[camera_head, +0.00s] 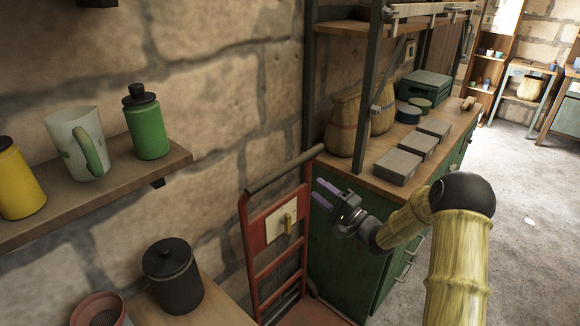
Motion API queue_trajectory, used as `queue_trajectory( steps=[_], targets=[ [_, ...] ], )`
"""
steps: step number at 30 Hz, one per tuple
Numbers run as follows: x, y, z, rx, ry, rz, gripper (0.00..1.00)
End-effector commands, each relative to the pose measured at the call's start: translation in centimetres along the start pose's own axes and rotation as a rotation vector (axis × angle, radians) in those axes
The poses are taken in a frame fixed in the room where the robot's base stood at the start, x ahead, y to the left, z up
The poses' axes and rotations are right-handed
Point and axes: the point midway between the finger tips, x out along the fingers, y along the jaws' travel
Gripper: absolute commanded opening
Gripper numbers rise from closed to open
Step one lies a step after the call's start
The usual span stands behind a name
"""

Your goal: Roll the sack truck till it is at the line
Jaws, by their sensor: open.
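The red sack truck (276,263) stands upright against the stone wall, between the low wooden table and the green cabinet. No line shows on the floor in view.
The green cabinet (345,260) with grey blocks and baskets on top stands close on the right of the truck. A wall shelf (110,192) holds bottles and a mug at left. A dark canister (173,275) stands below it. Open grey floor (505,190) lies at right.

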Motion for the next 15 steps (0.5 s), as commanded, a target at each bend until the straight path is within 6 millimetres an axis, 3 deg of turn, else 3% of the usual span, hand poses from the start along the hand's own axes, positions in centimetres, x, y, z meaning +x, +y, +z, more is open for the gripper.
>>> queue_trajectory(
  steps=[15],
  targets=[
    [9.3, -0.1, 0.1, 0.0, -0.002, -0.001, 0.44]
  ],
)
